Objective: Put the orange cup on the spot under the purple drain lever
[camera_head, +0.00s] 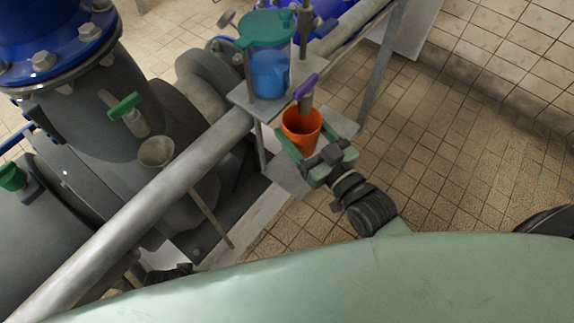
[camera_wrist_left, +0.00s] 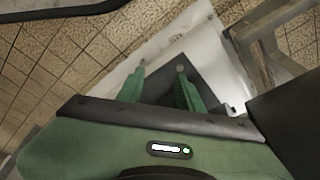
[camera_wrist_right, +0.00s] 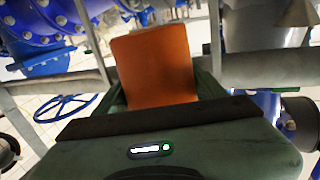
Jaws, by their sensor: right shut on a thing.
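The orange cup (camera_head: 301,132) is upright in the head view, just below the purple drain lever (camera_head: 306,87). My right gripper (camera_head: 318,150) is shut on it, with green fingers along its sides. The cup also fills the middle of the right wrist view (camera_wrist_right: 155,68), hiding the fingertips. A grey plate (camera_head: 342,123) lies beneath the cup; I cannot tell if the cup touches it. Any mark on the plate is hidden. My left gripper (camera_wrist_left: 160,80) is open and empty in the left wrist view, its two green fingers apart.
A clear tank of blue liquid with a green lid (camera_head: 267,30) stands on a shelf behind the cup. A thick grey pipe (camera_head: 140,215) runs diagonally at the left, with a metal funnel (camera_head: 156,152) by it. Tiled floor at the right (camera_head: 450,150) is clear.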

